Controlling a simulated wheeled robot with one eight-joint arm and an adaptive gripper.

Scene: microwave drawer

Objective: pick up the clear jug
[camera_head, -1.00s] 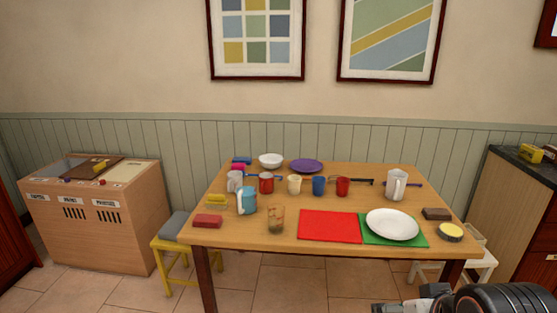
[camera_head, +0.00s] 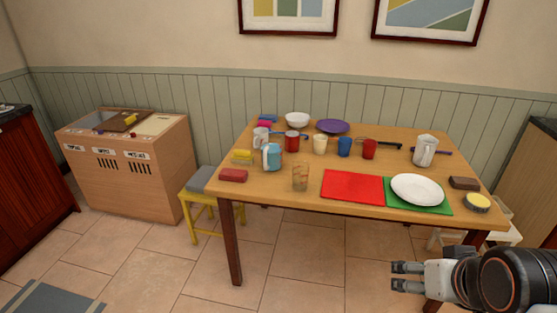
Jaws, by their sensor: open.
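A see-through vessel (camera_head: 300,177), the clearest-looking one here, stands upright near the front edge of the wooden table, left of the red mat. I cannot make out a handle on it. A pale grey-white jug (camera_head: 425,150) with a handle stands at the right rear of the table. My gripper (camera_head: 398,278) is at the lower right, in front of the table and apart from both. Its two fingers point left and are spread, with nothing between them.
The table (camera_head: 260,196) also holds a blue jug (camera_head: 272,158), several cups, a red mat (camera_head: 352,186), a white plate (camera_head: 417,188) on a green mat, and a red block (camera_head: 233,175). A yellow stool (camera_head: 196,218) stands at its left. The floor in front is clear.

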